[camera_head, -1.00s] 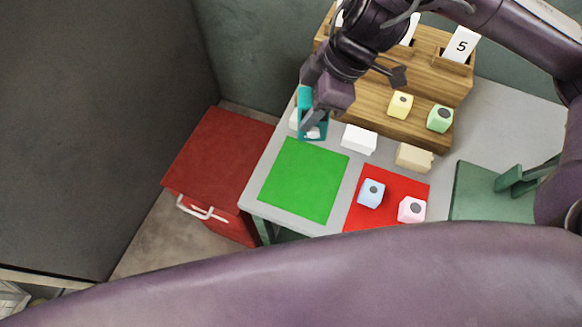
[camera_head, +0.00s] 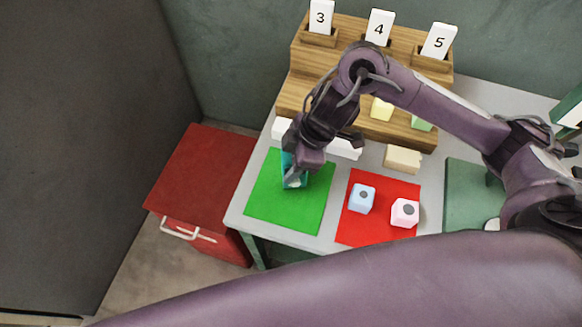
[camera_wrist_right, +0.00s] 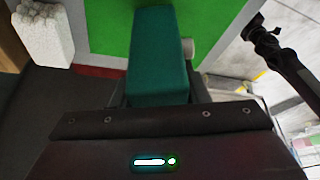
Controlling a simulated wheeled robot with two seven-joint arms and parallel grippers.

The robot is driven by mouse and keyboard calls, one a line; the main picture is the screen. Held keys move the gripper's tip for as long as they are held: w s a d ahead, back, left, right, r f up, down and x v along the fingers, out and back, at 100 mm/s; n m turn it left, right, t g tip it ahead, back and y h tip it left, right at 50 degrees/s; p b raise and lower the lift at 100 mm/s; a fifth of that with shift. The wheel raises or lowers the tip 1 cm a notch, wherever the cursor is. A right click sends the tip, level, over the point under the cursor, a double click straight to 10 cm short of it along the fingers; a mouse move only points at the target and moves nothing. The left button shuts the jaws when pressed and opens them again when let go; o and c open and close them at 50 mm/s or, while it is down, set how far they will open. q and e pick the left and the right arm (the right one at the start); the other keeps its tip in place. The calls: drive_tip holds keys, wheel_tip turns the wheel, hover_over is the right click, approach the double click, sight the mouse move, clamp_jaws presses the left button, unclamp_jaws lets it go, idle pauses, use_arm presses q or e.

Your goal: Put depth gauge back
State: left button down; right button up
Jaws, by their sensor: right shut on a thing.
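A teal block-like thing (camera_head: 289,168), which I take to be the depth gauge, is in my right gripper (camera_head: 294,177) over the upper part of the green mat (camera_head: 265,205). In the right wrist view the teal block (camera_wrist_right: 160,50) sits between the jaws, with a small pale cylinder at its right side. The gripper is shut on it and hides part of it in the head view. I cannot tell whether its lower end touches the mat. My left gripper is not in view.
White blocks (camera_head: 346,148) and a beige block (camera_head: 403,158) lie before the wooden rack (camera_head: 341,62). Blue (camera_head: 362,197) and pink (camera_head: 405,212) pieces stand on the red mat (camera_head: 360,232). A dark green mat (camera_head: 465,200) is at right; a red cabinet (camera_head: 200,180) at left.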

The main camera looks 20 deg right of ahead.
drive_tip(key=shift+f, duration=1.15)
drive_tip(key=shift+f, duration=0.15)
drive_tip(key=o, duration=1.2)
drive_tip(key=shift+c, duration=0.2)
drive_tip(key=shift+d+r, duration=0.1)
drive_tip(key=shift+r, duration=0.35)
drive_tip(key=p+v, duration=1.1)
drive_tip(key=shift+r, duration=0.2)
